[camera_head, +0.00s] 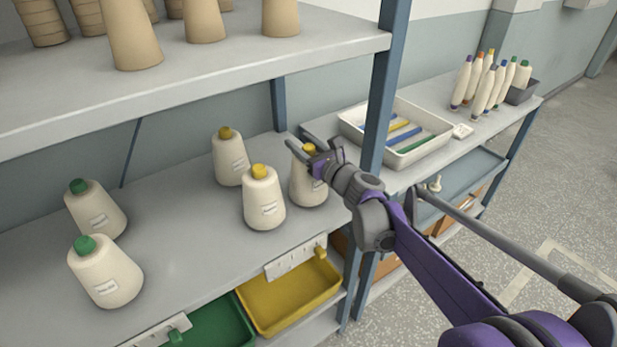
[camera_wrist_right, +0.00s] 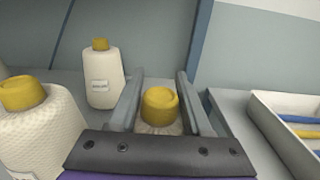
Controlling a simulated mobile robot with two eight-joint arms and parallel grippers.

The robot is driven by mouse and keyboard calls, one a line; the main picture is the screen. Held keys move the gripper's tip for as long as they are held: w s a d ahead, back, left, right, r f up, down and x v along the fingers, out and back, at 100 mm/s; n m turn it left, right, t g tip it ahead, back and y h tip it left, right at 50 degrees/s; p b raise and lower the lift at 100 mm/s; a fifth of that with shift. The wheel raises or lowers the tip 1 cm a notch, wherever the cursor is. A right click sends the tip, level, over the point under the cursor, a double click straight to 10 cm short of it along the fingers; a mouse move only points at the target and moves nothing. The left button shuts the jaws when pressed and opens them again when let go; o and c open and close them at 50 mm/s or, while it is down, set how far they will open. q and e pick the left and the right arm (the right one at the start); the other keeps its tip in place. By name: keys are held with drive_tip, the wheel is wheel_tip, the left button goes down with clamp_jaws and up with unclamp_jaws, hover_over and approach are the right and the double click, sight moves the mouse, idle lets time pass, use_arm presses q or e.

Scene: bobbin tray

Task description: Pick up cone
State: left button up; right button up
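My right gripper (camera_head: 318,150) is at the rightmost yellow-topped cone (camera_head: 308,186) on the middle shelf. In the right wrist view, its two fingers (camera_wrist_right: 160,98) are apart, one on each side of the cone's yellow top (camera_wrist_right: 160,105). A gap shows between the top and each finger. The cone stands upright; the gripper hides part of it. Two more cream cones with yellow tops stand to its left, one nearer (camera_head: 263,198) and one farther back (camera_head: 229,157). Two green-topped cones (camera_head: 105,272) (camera_head: 95,210) stand at the left. My left gripper is not in view.
A blue shelf post (camera_head: 378,100) stands just right of the gripper. The upper shelf (camera_head: 200,85) holds tan cones. Yellow (camera_head: 290,297) and green (camera_head: 215,328) bins sit below. A white tray (camera_head: 395,135) and several bobbins (camera_head: 485,85) are on the right bench.

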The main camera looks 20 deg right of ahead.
clamp_jaws()
idle(1.1)
